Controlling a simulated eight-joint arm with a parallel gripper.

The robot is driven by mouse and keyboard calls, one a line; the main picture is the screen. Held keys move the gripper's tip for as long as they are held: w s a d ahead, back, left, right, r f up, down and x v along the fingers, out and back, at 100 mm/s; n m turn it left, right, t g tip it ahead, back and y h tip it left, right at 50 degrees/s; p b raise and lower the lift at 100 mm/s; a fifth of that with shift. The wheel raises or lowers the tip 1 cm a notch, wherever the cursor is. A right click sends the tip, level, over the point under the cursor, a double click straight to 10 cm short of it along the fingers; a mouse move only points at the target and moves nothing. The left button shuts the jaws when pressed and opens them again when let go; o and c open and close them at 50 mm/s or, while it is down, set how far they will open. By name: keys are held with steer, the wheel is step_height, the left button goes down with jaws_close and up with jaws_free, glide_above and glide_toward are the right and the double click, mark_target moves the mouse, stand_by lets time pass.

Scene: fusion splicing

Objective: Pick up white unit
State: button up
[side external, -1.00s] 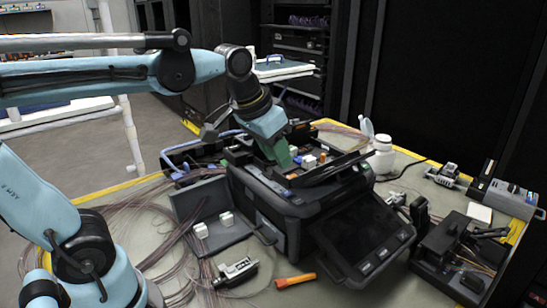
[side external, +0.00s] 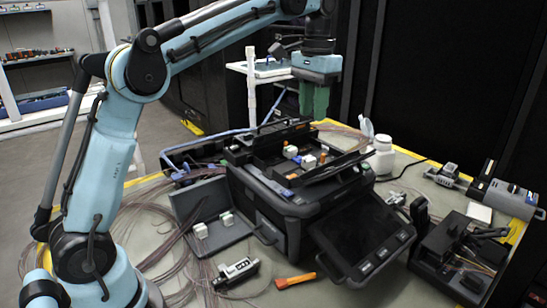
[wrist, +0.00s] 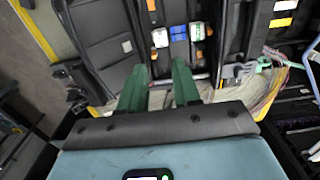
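Small white units show in more than one place, and I cannot tell which one is meant. Two white blocks, one at the back (side external: 291,151) and one nearer (side external: 308,162), sit in the top tray of the dark splicer (side external: 290,200). Two more, one left (side external: 200,231) and one right (side external: 227,219), are on the grey open holder left of it. My gripper (side external: 314,116) points down above the back of the splicer, clear of it. In the wrist view its green fingers (wrist: 159,66) are apart and empty. White pieces at left (wrist: 160,38) and right (wrist: 197,32) lie beyond the tips.
An orange tool (side external: 295,281) and a small metal-and-black device (side external: 236,272) lie at the table front. A white bottle (side external: 382,156) stands behind right of the splicer. Loose fibres (side external: 140,225) spread at left. Black equipment (side external: 458,258) is at right.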

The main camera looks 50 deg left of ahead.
mark_target(309, 158)
steer(key=shift+a+f, duration=0.1)
steer(key=shift+f, duration=5.75)
steer(key=shift+c, duration=0.2)
jaws_close()
steer(key=shift+r, duration=0.1)
